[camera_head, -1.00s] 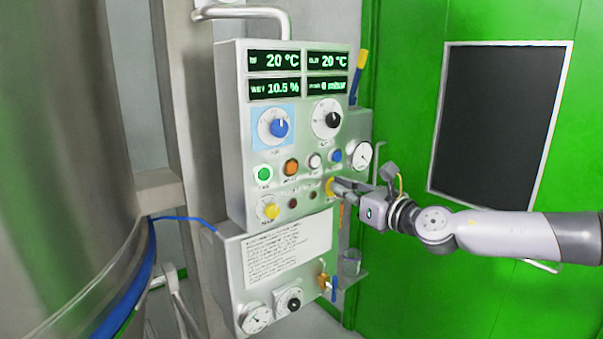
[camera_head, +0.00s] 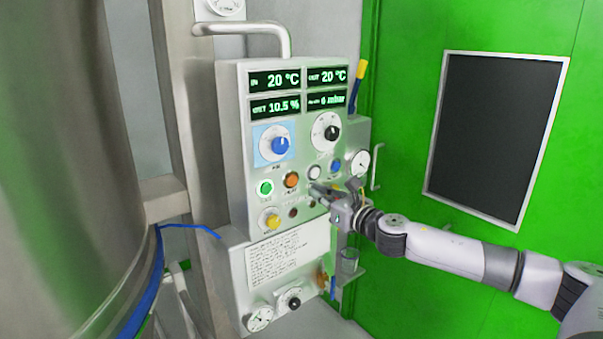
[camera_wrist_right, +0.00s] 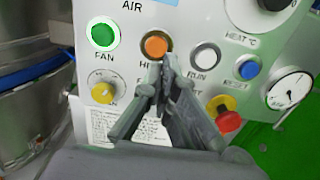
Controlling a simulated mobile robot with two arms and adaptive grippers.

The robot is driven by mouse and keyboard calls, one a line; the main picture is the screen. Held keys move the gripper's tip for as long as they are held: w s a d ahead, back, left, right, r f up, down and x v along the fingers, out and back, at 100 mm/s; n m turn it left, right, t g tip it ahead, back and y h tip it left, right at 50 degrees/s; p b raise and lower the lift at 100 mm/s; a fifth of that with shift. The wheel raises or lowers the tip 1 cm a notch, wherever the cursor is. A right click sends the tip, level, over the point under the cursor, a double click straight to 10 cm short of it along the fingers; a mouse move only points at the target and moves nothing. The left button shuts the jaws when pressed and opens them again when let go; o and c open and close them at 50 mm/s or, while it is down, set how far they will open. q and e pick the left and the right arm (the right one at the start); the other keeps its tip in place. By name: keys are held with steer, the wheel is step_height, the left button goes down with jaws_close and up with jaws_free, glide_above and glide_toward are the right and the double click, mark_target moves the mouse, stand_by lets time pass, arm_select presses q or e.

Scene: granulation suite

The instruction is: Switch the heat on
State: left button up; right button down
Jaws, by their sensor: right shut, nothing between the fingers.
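The orange heat button (camera_head: 291,180) is on the grey control panel (camera_head: 236,140), between the green FAN button (camera_head: 265,188) and the white RUN button (camera_head: 314,172). In the wrist view the orange button (camera_wrist_right: 155,44) has a partly hidden label starting with "H". My right gripper (camera_head: 316,188) is shut and empty in front of the panel, just right of the orange button. In the wrist view its fingertips (camera_wrist_right: 164,60) overlap the button's lower right edge; I cannot tell whether they touch. I cannot tell whether the button is lit. My left gripper is not in view.
A blue RESET button (camera_wrist_right: 248,68) and a red-and-yellow mushroom button (camera_wrist_right: 226,116) lie right of my fingers. A yellow knob (camera_head: 270,220) sits lower left. Two dials (camera_head: 274,144) and displays are above. A steel vessel (camera_head: 70,150) stands at left.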

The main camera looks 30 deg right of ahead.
mark_target(295, 181)
steer(key=w, duration=0.1)
steer(key=w+p, duration=0.1)
steer(key=w, duration=0.1)
steer(key=w+p, duration=0.1)
steer(key=w, duration=0.1)
steer(key=shift+w+a+r, duration=0.15)
steer(key=shift+a, duration=0.1)
steer(key=shift+w+p, duration=0.4)
steer(key=shift+w, duration=0.3)
steer(key=shift+f, duration=0.2)
